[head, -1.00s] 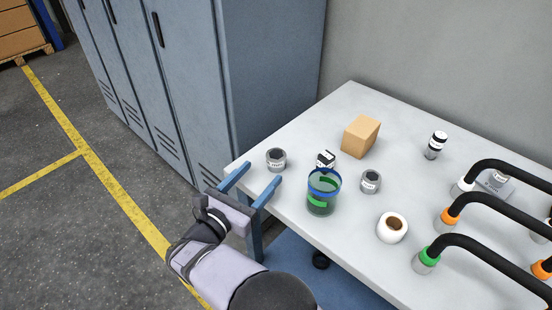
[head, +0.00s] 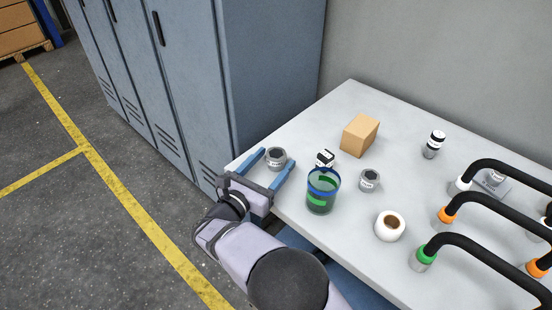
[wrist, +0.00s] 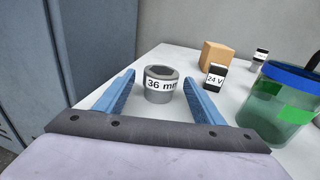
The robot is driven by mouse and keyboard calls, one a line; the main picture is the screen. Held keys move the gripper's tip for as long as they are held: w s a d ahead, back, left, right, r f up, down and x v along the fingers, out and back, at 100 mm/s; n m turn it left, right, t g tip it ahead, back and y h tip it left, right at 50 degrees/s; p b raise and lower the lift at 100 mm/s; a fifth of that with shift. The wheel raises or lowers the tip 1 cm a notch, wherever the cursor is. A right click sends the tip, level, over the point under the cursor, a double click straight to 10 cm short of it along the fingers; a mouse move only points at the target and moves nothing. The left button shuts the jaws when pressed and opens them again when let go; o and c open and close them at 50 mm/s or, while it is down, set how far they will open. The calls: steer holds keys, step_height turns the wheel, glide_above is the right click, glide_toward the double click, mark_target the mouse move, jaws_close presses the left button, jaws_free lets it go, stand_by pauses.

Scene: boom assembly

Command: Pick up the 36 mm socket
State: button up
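The 36 mm socket (head: 276,159) is a grey ring-shaped socket with a white label, upright near the left corner of the table. In the wrist view the socket (wrist: 161,85) shows "36 mm" on its label. My gripper (head: 272,160) is open, with its two blue fingers reaching toward the socket. In the wrist view the gripper (wrist: 160,92) has one finger on each side of the socket, with gaps on both sides. The fingers do not appear to touch it.
Right of my gripper stand a green transparent container (head: 322,192) with a blue rim and a small "24 V" block (wrist: 215,77). Another grey socket (head: 369,180), a cardboard box (head: 360,135) and a white roll (head: 390,226) are farther right. Blue lockers (head: 270,70) stand beyond the table's left edge.

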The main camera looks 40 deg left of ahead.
mark_target(272, 158)
steer(key=c, duration=1.2)
steer(key=shift+r, duration=0.1)
step_height(272, 158, up, 10)
steer(key=shift+f+b, duration=0.1)
steer(key=shift+b, duration=0.25)
